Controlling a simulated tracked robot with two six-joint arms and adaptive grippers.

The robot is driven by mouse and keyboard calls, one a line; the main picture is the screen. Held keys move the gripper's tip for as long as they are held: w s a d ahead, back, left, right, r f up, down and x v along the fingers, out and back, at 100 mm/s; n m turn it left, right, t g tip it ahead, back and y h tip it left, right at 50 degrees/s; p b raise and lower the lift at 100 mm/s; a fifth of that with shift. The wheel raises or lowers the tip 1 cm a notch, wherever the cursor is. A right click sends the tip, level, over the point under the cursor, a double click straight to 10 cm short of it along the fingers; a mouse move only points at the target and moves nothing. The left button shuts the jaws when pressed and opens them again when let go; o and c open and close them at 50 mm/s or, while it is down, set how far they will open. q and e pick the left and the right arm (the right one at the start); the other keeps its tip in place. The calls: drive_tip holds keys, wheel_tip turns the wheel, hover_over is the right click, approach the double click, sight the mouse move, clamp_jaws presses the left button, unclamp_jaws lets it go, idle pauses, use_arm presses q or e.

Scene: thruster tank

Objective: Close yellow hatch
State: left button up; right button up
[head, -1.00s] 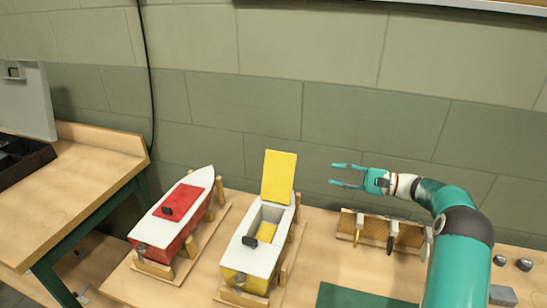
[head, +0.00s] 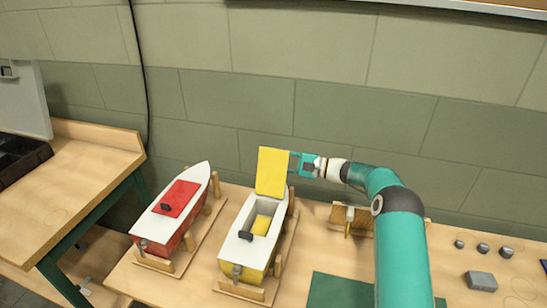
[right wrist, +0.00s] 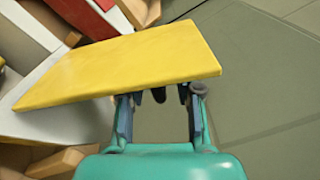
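The yellow hatch (head: 272,172) stands raised, nearly upright, at the far end of the white-decked yellow boat (head: 236,250). The boat's opening is uncovered and shows a yellow thing (head: 261,222) inside. My right gripper (head: 293,163) is at the hatch's right edge. In the right wrist view the hatch (right wrist: 120,68) crosses in front of the right gripper (right wrist: 158,92), whose fingers are spread apart. The hatch hides part of the fingertips, and I cannot tell whether they touch it. My left gripper is not in view.
A red boat (head: 160,228) with its red hatch (head: 177,198) lying flat stands to the left. A wooden tool rack (head: 355,218) is on the right of the bench, with several grey pieces (head: 481,281) beyond. A green mat (head: 340,292) lies at the front.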

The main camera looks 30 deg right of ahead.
drive_tip(key=shift+w+a, duration=0.2)
drive_tip(key=shift+w, duration=0.05)
clamp_jaws()
drive_tip(key=shift+a, duration=0.2)
drive_tip(key=shift+d+f, duration=0.1)
drive_tip(key=shift+s+b, duration=0.1)
drive_tip(key=shift+b, duration=0.5)
